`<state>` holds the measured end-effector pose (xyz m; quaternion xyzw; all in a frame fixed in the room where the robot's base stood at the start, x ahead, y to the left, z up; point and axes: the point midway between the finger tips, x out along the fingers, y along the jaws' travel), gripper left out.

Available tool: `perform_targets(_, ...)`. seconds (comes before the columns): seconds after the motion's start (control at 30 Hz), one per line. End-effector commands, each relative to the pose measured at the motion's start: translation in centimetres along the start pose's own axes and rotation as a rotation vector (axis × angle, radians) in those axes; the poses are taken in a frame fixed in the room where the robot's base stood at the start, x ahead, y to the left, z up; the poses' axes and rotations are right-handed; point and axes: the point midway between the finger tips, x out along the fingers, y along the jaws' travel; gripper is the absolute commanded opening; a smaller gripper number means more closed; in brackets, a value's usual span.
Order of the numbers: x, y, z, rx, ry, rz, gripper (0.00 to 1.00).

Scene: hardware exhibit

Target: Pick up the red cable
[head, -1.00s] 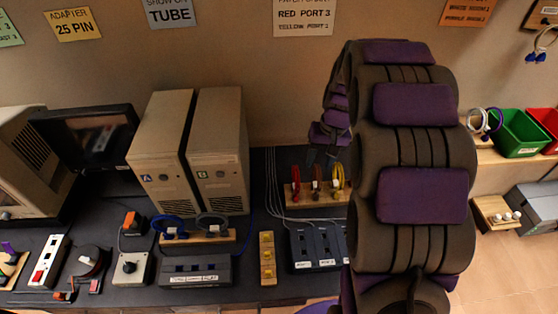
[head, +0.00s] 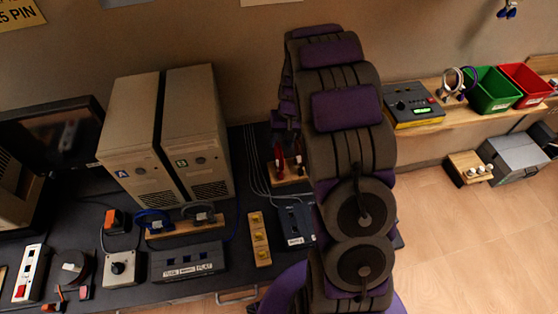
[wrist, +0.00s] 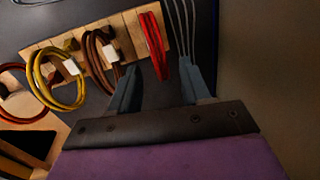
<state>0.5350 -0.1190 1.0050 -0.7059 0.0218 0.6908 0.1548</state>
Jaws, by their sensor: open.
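The red cable (wrist: 155,45) hangs as a narrow loop at the right end of a wooden rack (wrist: 125,25) in the wrist view. In the head view the red cable (head: 280,167) shows just left of my arm. My gripper (wrist: 161,68) is open, with one finger on each side of the lower part of the red loop in the picture. I cannot tell whether the fingers reach its depth. A brown cable (wrist: 91,58) and a yellow cable (wrist: 38,80), both with white tags, hang left of it. My arm hides much of the rack in the head view.
Another reddish loop (wrist: 8,100) lies at the wrist view's left edge. Thin grey wires run close to my right finger. Two beige computer towers (head: 130,150) stand left of the rack. A shelf with green (head: 492,92) and red bins (head: 527,85) is at right.

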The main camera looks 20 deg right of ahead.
Motion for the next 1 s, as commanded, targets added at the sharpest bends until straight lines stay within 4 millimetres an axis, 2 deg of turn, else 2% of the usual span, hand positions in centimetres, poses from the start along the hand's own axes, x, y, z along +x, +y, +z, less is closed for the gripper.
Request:
perform_targets(0.27,1.5,0.3,-0.1,0.000,0.000,-0.003,0.47)
perform_targets(0.6,5.9,0.1,-0.2,0.001,-0.002,-0.003,0.47)
perform_targets(0.87,6.1,-0.1,-0.2,0.000,0.001,-0.002,0.47)
perform_targets(1.0,6.1,0.1,-0.2,0.000,0.001,-0.002,0.34)
